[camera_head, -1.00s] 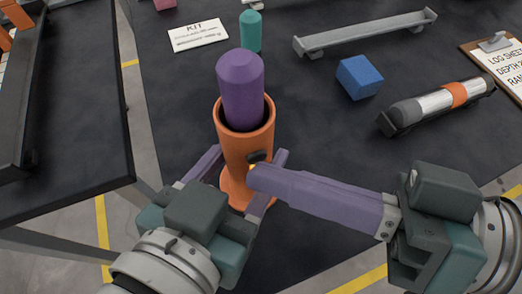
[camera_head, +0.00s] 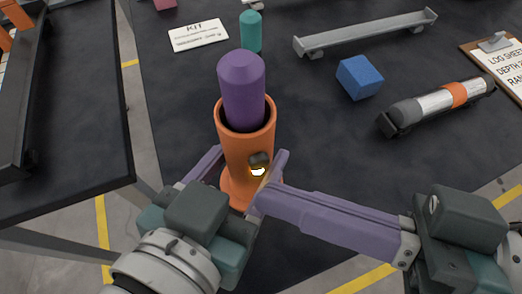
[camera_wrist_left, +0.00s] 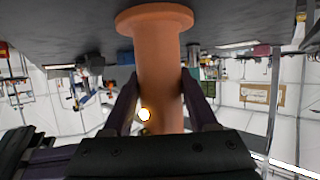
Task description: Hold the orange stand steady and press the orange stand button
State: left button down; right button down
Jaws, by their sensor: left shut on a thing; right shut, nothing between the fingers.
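The orange stand (camera_head: 246,147) is an upright tube with a flared base on the dark table, and a purple cylinder (camera_head: 241,88) stands in its top. A dark knob (camera_head: 259,158) sits on its near side, with a glowing yellow-white light (camera_head: 258,171) just under it. My left gripper (camera_head: 250,162) is shut around the stand's body, one finger on each side. The left wrist view shows the stand (camera_wrist_left: 160,55) upside down between the fingers, with the light (camera_wrist_left: 145,114) glowing. My right gripper (camera_head: 261,198) is shut and empty, its tip just below the light; contact cannot be told.
A blue block (camera_head: 359,77), a grey rail (camera_head: 366,32), a silver-and-orange cylinder (camera_head: 440,101) and a clipboard (camera_head: 497,62) lie to the right. Another dark table is at left.

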jog(key=s, duration=0.1)
jog(key=s+d, duration=0.1)
jog(key=s, duration=0.2)
jog(key=shift+s+d, duration=0.3)
jog(key=shift+s, duration=0.05)
dwell(0.5)
pick_arm(q)
jog(key=shift+c, duration=0.5)
grip_release()
